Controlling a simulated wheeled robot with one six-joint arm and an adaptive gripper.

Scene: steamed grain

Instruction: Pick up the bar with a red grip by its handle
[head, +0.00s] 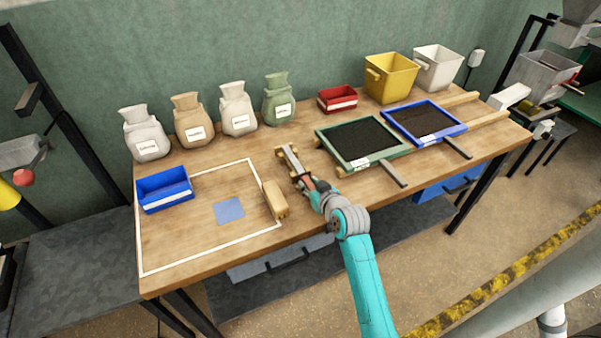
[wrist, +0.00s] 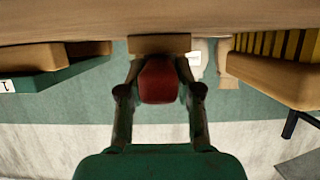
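The bar with the red grip lies on the wooden table between the green-framed tray and the wooden block. My gripper (head: 316,190) is at the near end of the bar; in the wrist view my gripper (wrist: 159,75) has one finger close on each side of the red grip. I cannot tell whether the fingers press on it.
The green-framed tray (head: 325,130) stands just right of the bar, the blue-framed tray (head: 456,117) beyond it. A wooden block (head: 274,198) is close on the left. A blue bin (head: 165,188) and several sacks stand farther left and back. The white-outlined area is mostly clear.

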